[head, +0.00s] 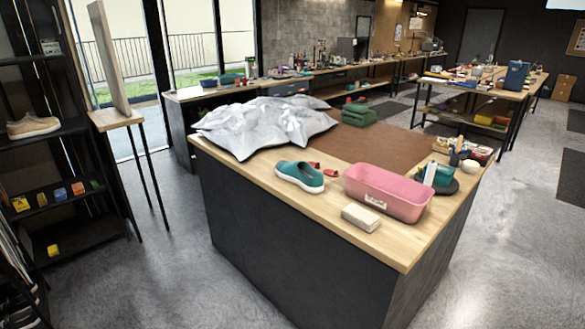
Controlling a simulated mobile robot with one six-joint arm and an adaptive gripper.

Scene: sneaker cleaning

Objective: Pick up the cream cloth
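The cream cloth (361,217) looks like a small folded block. It lies flat on the wooden worktop (400,247), close to the front edge, just in front of a pink tub (385,188). A teal sneaker (300,177) with a white sole sits to the left of the cloth on the same worktop. The cloth's upper side and front are in plain view. My gripper is not in this view.
Small red items (316,166) lie between sneaker and tub. A crumpled silver sheet (262,122) covers the worktop's left end. A brown mat (365,148) lies behind, with a green item (358,114) beyond. Bottles and small containers crowd the right end. Bare wood surrounds the cloth's front.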

